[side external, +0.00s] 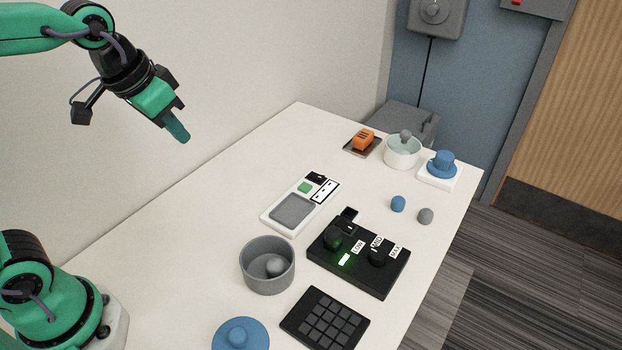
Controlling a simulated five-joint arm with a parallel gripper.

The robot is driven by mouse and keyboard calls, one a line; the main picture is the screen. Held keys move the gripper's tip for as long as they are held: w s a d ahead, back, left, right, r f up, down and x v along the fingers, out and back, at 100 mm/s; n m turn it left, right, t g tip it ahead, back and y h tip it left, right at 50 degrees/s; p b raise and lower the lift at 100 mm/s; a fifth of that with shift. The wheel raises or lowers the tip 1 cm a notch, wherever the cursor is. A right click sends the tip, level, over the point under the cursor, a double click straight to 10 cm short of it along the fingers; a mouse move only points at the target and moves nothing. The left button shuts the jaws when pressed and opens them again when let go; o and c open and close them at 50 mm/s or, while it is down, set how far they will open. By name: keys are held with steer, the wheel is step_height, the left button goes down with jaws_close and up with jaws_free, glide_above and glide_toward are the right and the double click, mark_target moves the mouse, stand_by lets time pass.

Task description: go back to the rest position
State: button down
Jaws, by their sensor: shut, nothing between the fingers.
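My gripper (181,132) is at the upper left of the side external view, raised well above the white table (190,225). Its green fingertips are together with nothing between them, and they point down and to the right. The gripper is apart from all the objects on the table. My arm reaches in from the left edge of the picture, with its base at the lower left.
A grey pot (251,272) holding a grey ball, a blue lid (240,334), a keypad (322,320), a black control box (375,284) and a white panel (274,229) stand on the table. An orange block (363,139) and white bowl (402,156) are farther back. The table's left side is clear.

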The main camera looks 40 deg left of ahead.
steer(key=s+a+f+n+t, duration=0.1)
steer(key=s+a+f, duration=0.1)
steer(key=s, duration=0.5)
steer(key=shift+a+y, duration=0.3)
steer(key=shift+a, duration=0.35)
stand_by(0.4)
